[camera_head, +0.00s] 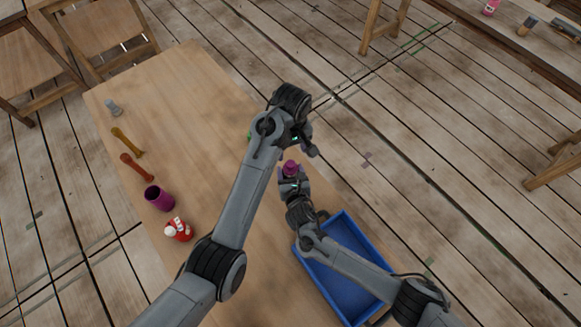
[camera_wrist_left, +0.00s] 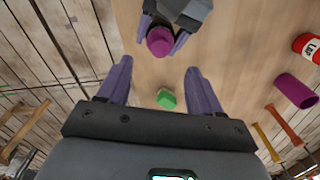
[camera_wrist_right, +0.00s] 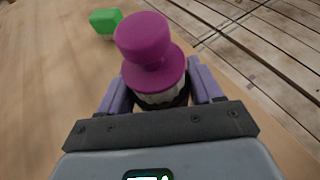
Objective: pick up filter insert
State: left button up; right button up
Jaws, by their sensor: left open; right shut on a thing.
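A purple stepped piece (camera_wrist_right: 150,50) with a pale ribbed lower part is held upright in my right gripper (camera_wrist_right: 162,92), whose fingers are shut around the pale part. It looks like the filter insert, though I cannot be sure. It also shows in the head view (camera_head: 290,168) and the left wrist view (camera_wrist_left: 160,40). My left gripper (camera_wrist_left: 157,68) is open and empty, with its fingers pointing toward the purple piece and apart from it. A green block (camera_wrist_left: 166,99) lies on the table, seen between the left fingers; my left arm mostly hides it in the head view.
Along the table's left side are a grey bolt-like piece (camera_head: 113,107), a yellow tool (camera_head: 127,142), a red tool (camera_head: 136,167), a purple tube (camera_head: 159,198) and a red-and-white can (camera_head: 178,230). A blue tray (camera_head: 341,284) stands under my right arm. The table's upper middle is clear.

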aim_at(291, 164)
pick_arm(q)
jog(key=shift+a+f, duration=0.15)
jog(key=shift+f, duration=5)
jog(key=shift+c, duration=0.2)
jog(key=c, duration=0.7)
jog(key=shift+c, duration=0.2)
jog(key=shift+r, duration=0.1)
notch_tip(291, 164, up, 13)
pick_arm(e)
jog(key=o, duration=1.2)
